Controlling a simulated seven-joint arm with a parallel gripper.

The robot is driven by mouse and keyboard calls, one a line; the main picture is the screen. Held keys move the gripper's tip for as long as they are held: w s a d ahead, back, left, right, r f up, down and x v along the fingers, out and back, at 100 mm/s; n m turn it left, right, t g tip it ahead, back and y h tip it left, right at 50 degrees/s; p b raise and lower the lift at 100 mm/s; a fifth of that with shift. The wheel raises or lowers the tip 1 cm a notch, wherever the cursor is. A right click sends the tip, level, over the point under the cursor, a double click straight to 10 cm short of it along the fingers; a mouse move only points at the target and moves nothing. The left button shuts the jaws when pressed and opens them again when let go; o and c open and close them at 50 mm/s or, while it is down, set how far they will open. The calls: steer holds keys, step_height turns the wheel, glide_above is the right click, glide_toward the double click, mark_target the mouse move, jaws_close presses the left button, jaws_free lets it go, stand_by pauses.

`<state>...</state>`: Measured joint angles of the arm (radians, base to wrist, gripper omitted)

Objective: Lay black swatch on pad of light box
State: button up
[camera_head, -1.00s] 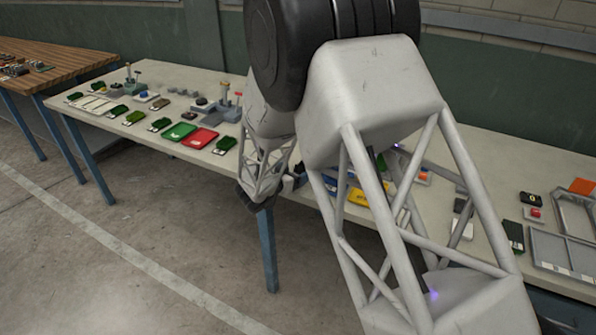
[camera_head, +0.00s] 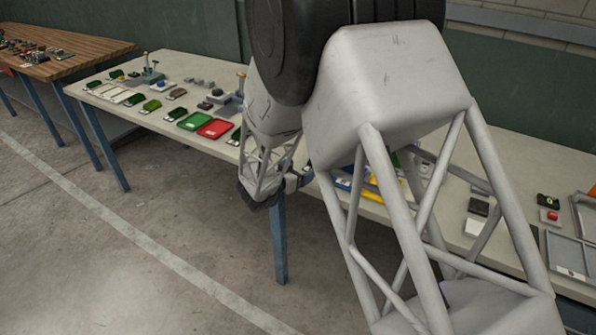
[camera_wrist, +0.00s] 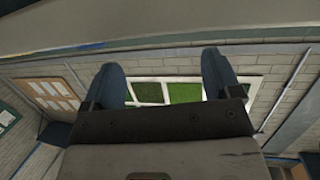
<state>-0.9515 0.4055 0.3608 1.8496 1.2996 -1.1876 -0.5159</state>
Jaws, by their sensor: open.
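My gripper (camera_wrist: 162,62) is open, with two dark blue fingers spread apart and nothing between them in the wrist view. In the head view my gripper (camera_head: 299,180) is small and partly hidden, near the front edge of the pale table. I cannot pick out the light box or its pad for certain. A small dark square (camera_head: 478,207) lies on the table behind my arm's struts, just behind a white card; I cannot tell whether it is the black swatch. My arm covers the middle of the table.
A green tray (camera_head: 195,121) and a red tray (camera_head: 215,129) lie on the pale table (camera_head: 210,73) among several small green pieces. A grey divided tray (camera_head: 566,250) and a red button (camera_head: 551,216) are at right. A wooden table (camera_head: 70,50) stands at far left.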

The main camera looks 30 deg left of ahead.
stand_by(0.4)
steer(key=w+d+r+n+g+y, duration=0.1)
steer(key=w+d+r+g+y, duration=0.15)
steer(key=d+r, duration=0.7)
steer(key=w+d+r+n+g+y, duration=0.1)
steer(key=w+d+r+y, duration=0.25)
steer(key=d+r, duration=0.6)
steer(key=s+d+r+g, duration=0.1)
steer(key=s+d+r, duration=0.15)
steer(key=d, duration=0.25)
steer(key=s+d+r+n+g+y, duration=0.1)
steer(key=s+d, duration=0.2)
steer(key=d, duration=0.1)
steer(key=s+d+r+g, duration=0.1)
steer(key=s+d, duration=0.1)
steer(key=d, duration=0.3)
steer(key=s+d+g+h, duration=0.2)
steer(key=s+d+g, duration=0.1)
steer(key=s+d, duration=1)
steer(key=s+d+r+m+g+h, duration=0.1)
steer(key=s+d+g+h, duration=0.1)
steer(key=s+d, duration=1)
steer(key=s+g, duration=0.1)
steer(key=s, duration=0.4)
steer(key=shift+d, duration=0.4)
steer(key=shift+g, duration=0.25)
